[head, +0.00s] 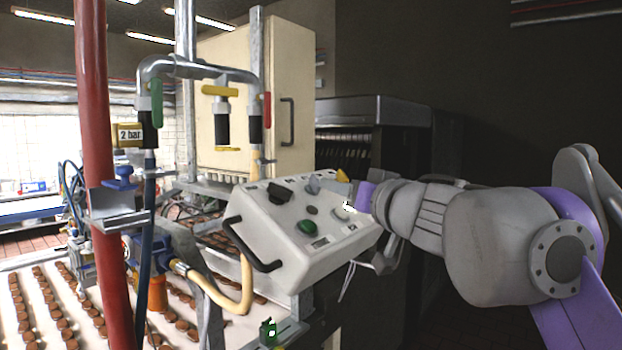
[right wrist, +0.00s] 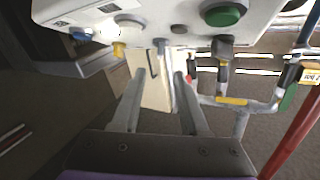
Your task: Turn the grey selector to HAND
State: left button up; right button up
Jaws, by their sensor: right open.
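The grey selector (head: 312,186) is a small grey handle near the upper edge of the sloping white control panel (head: 273,238). In the right wrist view the grey selector (right wrist: 160,46) sticks out between a yellow selector (right wrist: 118,50) and a black selector (right wrist: 222,46). My right gripper (head: 328,188) reaches in from the right, close to the grey selector. In the right wrist view my right gripper (right wrist: 160,76) is open, and the selector lies in line with the gap between its fingers. I cannot tell whether they touch it. The HAND marking is not readable. My left gripper is not in view.
The panel also carries a green button (head: 307,227), a small dark button (head: 312,210) and a black handle (head: 250,250). A red pipe (head: 103,270) and valve pipework (head: 190,68) stand to the left. A conveyor with brown biscuits runs below. A dark machine is behind the panel.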

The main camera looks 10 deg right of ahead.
aim_at(317, 179)
jog(key=w, duration=0.3)
jog(key=w+a+p, duration=0.1)
jog(key=w, duration=0.1)
jog(key=w+p, duration=0.1)
jog(key=w, duration=0.2)
jog(key=shift+w+a+r, duration=0.1)
jog(key=shift+w+a, duration=0.25)
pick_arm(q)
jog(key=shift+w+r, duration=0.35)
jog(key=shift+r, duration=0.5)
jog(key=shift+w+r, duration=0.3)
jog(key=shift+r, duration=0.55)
pick_arm(e)
jog(key=shift+w+a, duration=0.1)
jog(key=shift+w, duration=0.4)
grip_shut()
